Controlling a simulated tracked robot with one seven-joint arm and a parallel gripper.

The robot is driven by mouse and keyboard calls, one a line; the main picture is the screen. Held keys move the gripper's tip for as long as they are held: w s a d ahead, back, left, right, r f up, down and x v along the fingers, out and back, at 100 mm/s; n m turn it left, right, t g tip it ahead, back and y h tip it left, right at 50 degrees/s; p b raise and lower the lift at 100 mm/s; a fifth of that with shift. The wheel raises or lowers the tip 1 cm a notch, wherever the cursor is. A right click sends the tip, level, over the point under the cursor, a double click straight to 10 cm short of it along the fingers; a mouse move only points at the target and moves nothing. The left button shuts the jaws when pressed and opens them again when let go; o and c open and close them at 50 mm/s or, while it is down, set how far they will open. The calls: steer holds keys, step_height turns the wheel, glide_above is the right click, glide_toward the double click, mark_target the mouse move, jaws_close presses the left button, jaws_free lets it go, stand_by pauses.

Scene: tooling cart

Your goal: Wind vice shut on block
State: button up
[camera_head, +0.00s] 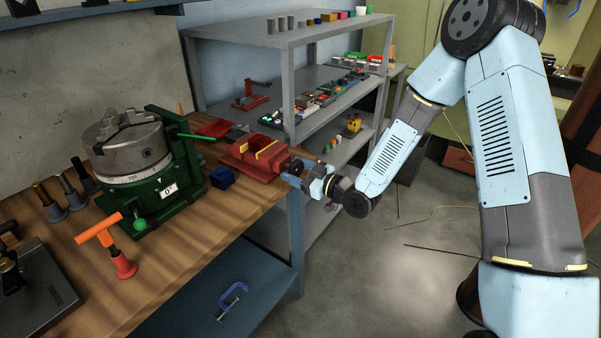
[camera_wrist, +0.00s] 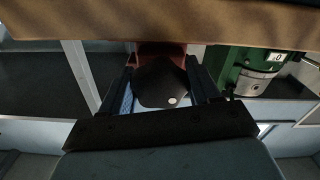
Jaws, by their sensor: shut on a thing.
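The red vice (camera_head: 251,160) sits at the right end of the wooden bench, with yellow strips on its top. A dark blue cube (camera_head: 222,178) rests on the bench just left of the vice; it is too small to tell if any block sits between the jaws. My gripper (camera_head: 296,168) is at the vice's right end, off the bench edge. In the wrist view my gripper (camera_wrist: 163,88) has its fingers on either side of a dark rounded handle part (camera_wrist: 160,84), with the red vice (camera_wrist: 160,49) behind it. The handle's far side is hidden.
A green-based chuck (camera_head: 135,150) stands left of the vice, and an orange T-handled tool (camera_head: 122,262) stands in front. The wooden bench edge (camera_wrist: 160,25) lies close to my gripper. A grey shelf (camera_head: 290,40) with small parts stands behind. The floor to the right is mostly open.

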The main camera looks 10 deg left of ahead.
steer(key=m, duration=0.5)
steer(key=shift+s+a, duration=0.25)
steer(key=shift+s, duration=0.1)
steer(key=shift+s+m, duration=0.1)
steer(key=shift+m, duration=2.1)
steer(key=o, duration=0.9)
steer(key=shift+o, duration=0.3)
steer(key=shift+d, duration=0.1)
steer(key=shift+w, duration=0.2)
steer(key=shift+d, duration=0.15)
